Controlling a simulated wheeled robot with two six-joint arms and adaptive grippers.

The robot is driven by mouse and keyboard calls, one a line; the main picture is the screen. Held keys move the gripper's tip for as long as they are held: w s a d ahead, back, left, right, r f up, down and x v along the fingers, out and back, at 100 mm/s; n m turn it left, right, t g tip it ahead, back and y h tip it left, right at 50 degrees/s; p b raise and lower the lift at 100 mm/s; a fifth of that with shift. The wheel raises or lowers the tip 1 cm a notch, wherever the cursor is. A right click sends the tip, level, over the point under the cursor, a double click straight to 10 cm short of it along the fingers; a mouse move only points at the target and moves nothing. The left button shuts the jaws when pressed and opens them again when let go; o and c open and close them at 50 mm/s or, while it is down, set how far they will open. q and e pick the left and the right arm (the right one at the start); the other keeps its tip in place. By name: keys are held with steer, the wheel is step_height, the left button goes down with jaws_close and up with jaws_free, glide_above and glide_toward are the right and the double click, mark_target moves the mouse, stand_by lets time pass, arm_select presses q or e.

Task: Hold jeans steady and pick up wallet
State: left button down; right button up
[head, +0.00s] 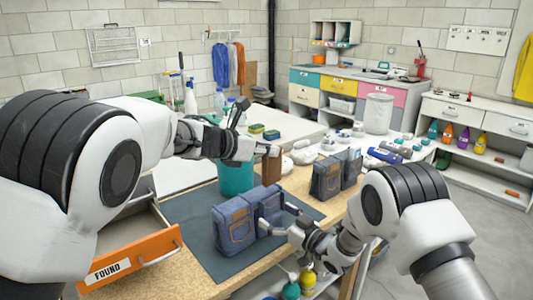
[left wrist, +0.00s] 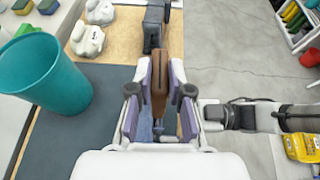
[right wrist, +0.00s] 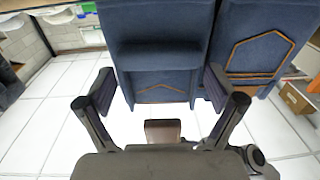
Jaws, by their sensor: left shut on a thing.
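The folded blue jeans (head: 234,230) stand upright on the dark mat at the front of the workbench; they fill the top of the right wrist view (right wrist: 160,55). My left gripper (head: 262,150) is shut on the brown wallet (head: 272,168), held upright above the bench behind the jeans. The wallet is between the fingers in the left wrist view (left wrist: 159,85). My right gripper (head: 279,217) is open at the right side of the jeans, with its fingers spread toward them. Whether they touch the cloth is unclear.
A teal bin (head: 236,178) stands behind the mat (head: 195,215). An open orange drawer (head: 135,262) marked FOUND juts out at the front left. Another dark folded item (head: 326,181) stands at the right, with white objects (head: 302,155) behind it.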

mark_target(263, 160)
stand_by(0.3)
steer(key=v, duration=1.2)
steer(key=shift+a, duration=0.1)
steer(key=x, duration=1.1)
steer(key=shift+w+a, duration=0.15)
steer(key=shift+w, duration=0.05)
arm_select(q)
step_height(263, 160, down, 2)
steer(key=shift+f, duration=0.15)
arm_select(e)
steer(key=shift+w+a, duration=0.1)
steer(key=shift+w, duration=0.1)
arm_select(q)
steer(key=shift+f, duration=0.45)
steer(key=shift+a+r, duration=0.1)
arm_select(e)
steer(key=shift+r, duration=0.1)
